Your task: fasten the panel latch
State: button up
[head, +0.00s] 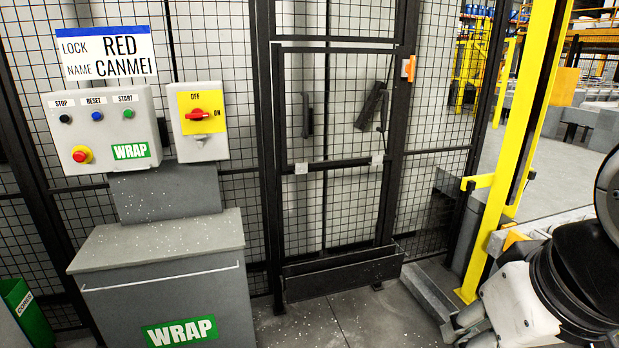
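A mesh panel door (335,262) with a black frame stands in the fence at the middle of the head view and looks closed. A dark upright handle (307,120) is on its left side. A black latch-like part (372,105) sits tilted near its right edge, with a thin bent bar beside it. I cannot tell whether this part is engaged. An orange piece (408,68) is on the post at the upper right of the door. My gripper (468,325) seems to be at the lower right, low and well away from the door. Its fingers are unclear.
A control box (105,128) with buttons and a yellow switch panel (201,112) with a red knob stand at left, above a grey cabinet (160,270). A yellow post (510,150) rises at right. Clear floor (350,322) lies before the door.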

aim_at(409, 68)
jog(key=i+z, duration=0.15)
jog(key=i, duration=0.3)
jog(key=i+j+z, duration=0.2)
jog(key=i, duration=0.2)
jog(key=i+j+z, duration=0.15)
jog(key=i, duration=0.25)
